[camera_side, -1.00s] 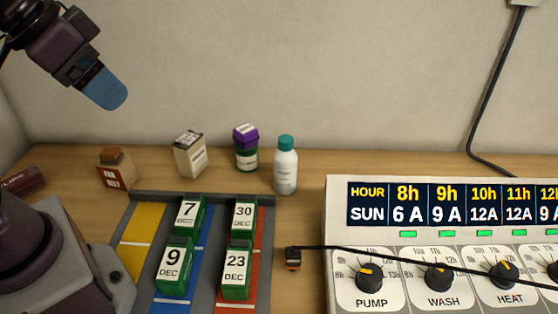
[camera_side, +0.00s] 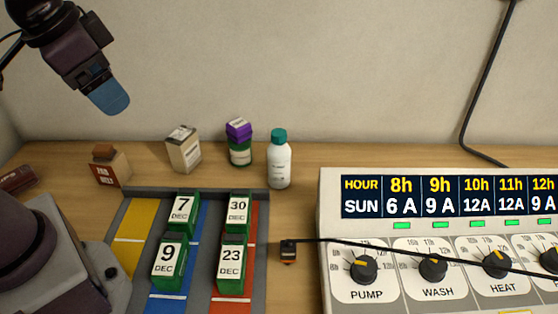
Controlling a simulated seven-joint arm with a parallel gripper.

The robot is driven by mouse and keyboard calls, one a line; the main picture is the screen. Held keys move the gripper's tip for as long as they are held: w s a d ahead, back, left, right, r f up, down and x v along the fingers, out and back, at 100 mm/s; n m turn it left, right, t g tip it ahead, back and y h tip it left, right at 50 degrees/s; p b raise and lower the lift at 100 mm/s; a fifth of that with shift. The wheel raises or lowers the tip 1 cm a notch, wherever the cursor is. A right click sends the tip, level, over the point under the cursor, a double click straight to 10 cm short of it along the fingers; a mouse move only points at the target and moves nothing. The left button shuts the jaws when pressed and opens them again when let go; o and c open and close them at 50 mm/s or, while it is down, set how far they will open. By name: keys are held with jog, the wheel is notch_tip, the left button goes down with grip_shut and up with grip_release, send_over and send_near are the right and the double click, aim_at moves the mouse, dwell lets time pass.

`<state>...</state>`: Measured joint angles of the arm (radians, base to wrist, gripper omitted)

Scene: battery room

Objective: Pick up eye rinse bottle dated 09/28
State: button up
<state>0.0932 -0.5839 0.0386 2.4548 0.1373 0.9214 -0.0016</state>
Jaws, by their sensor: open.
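A white bottle with a teal cap (camera_side: 280,163) stands upright at the back of the bench, right of the middle row of items. It looks like the eye rinse bottle, but its label is too small to read a date. My gripper (camera_side: 110,100) hangs at the upper left, high above the bench and well to the left of the bottle. Its blue fingers are seen from the side and hold nothing visible; the gap between them is hidden from this angle.
A purple-topped green jar (camera_side: 239,146), a beige box (camera_side: 184,150) and a brown-topped box (camera_side: 109,166) stand left of the bottle. Dated green blocks sit in a coloured tray (camera_side: 133,216) in front. A control panel (camera_side: 440,262) fills the right, with a black cable (camera_side: 375,243) across it.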

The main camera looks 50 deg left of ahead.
jog(key=w+f+m+g+y, duration=0.3)
jog(key=w+f+m+y, duration=0.2)
jog(key=w+f+m, duration=0.15)
jog(key=m+t+y, duration=0.4)
jog(key=m+t, duration=1)
jog(key=m, duration=0.8)
send_near(277, 144)
jog(key=shift+n, duration=0.25)
jog(key=x, duration=0.6)
jog(key=shift+d+f, duration=0.15)
jog(key=shift+f, duration=0.25)
jog(key=shift+x, duration=2.95)
jog(key=shift+s+r, duration=0.1)
jog(key=shift+r, duration=0.1)
jog(key=c, duration=1.2)
jog(key=shift+c, duration=1.1)
jog(key=shift+r, duration=0.1)
grip_shut()
